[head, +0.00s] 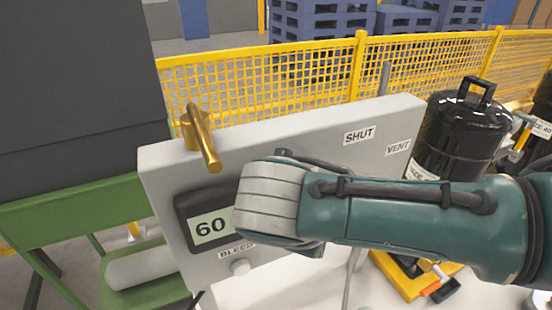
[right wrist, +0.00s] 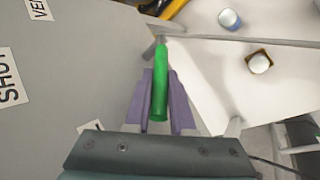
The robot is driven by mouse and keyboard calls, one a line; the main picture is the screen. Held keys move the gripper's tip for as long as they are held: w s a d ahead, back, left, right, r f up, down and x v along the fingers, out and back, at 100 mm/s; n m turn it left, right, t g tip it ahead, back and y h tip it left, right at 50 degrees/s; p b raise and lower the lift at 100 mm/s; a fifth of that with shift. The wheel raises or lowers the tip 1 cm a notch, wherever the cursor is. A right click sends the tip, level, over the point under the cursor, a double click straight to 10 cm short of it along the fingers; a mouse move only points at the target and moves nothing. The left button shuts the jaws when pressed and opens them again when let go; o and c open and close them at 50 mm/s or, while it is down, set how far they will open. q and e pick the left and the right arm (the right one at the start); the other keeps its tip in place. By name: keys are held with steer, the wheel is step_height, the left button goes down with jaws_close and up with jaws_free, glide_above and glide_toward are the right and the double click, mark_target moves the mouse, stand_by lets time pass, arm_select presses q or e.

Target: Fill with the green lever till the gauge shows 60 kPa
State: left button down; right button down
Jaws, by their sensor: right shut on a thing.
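The grey panel (head: 300,135) carries a gauge display (head: 209,226) that reads 60; its right edge is behind my right wrist, so a further digit or unit there cannot be seen. The green lever (right wrist: 159,90) shows in the right wrist view, between the two purple fingers of my right gripper (right wrist: 161,85), which is shut on it. In the head view my right arm crosses in front of the panel and hides the lever. My left gripper is in neither view.
A brass handle (head: 202,138) sticks up at the panel's top left. SHUT (head: 359,135) and VENT (head: 398,148) labels are on the right, and a BLEED knob (head: 240,267) is below the display. A black cylinder (head: 460,130) stands right. A yellow fence (head: 270,75) runs behind.

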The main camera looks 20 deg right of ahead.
steer(key=shift+a+f, duration=0.1)
steer(key=shift+f, duration=0.05)
stand_by(0.3)
steer(key=c, duration=0.8)
jaws_free()
steer(key=shift+o, duration=0.2)
steer(key=p+v, duration=0.1)
steer(key=v, duration=0.9)
steer(key=shift+a+f, duration=0.1)
steer(key=shift+f, duration=0.05)
